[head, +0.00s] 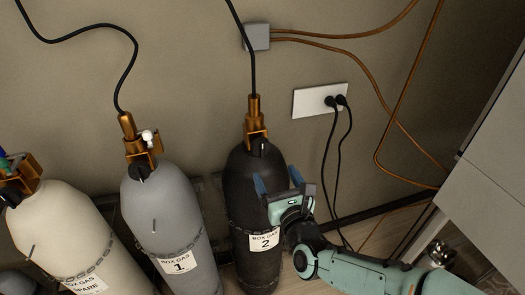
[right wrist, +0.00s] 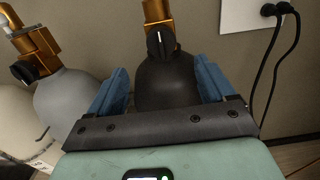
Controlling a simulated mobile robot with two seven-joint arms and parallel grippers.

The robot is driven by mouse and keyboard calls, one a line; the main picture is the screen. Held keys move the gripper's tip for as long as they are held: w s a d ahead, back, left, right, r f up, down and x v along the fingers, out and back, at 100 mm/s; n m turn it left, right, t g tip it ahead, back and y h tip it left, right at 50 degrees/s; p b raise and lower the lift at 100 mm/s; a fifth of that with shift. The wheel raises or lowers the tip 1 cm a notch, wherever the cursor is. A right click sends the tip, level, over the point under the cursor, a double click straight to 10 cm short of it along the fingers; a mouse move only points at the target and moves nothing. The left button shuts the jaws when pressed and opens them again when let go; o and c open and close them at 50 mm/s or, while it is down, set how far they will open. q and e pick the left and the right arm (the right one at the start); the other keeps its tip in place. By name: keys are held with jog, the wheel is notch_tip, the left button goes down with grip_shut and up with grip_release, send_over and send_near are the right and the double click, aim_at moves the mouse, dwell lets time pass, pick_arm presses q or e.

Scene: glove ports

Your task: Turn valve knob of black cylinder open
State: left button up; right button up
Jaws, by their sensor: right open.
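The black cylinder (head: 240,190) stands upright against the wall in the head view, with a label reading "BOX GAS 2". Its brass valve (head: 254,118) is on top, and a black valve knob (head: 260,147) faces out from it. In the right wrist view the knob (right wrist: 160,42) shows a white line that looks near vertical. My right gripper (head: 278,181) is open in front of the black cylinder's upper part, below the knob. In the right wrist view its blue fingers (right wrist: 160,88) are spread to either side of the cylinder's shoulder, with nothing between them touching. My left gripper is not in view.
A grey cylinder (head: 165,212) labelled 1 and a cream cylinder (head: 62,235) labelled spare stand to the left. A white wall outlet (head: 309,101) with black cords is to the right. A grey cabinet (head: 490,165) stands at the far right.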

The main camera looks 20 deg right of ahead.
aim_at(263, 149)
jog(key=w+p, duration=0.1)
jog(key=w, duration=1)
jog(key=shift+w+a, duration=0.15)
jog(key=shift+w, duration=0.1)
jog(key=c, duration=1)
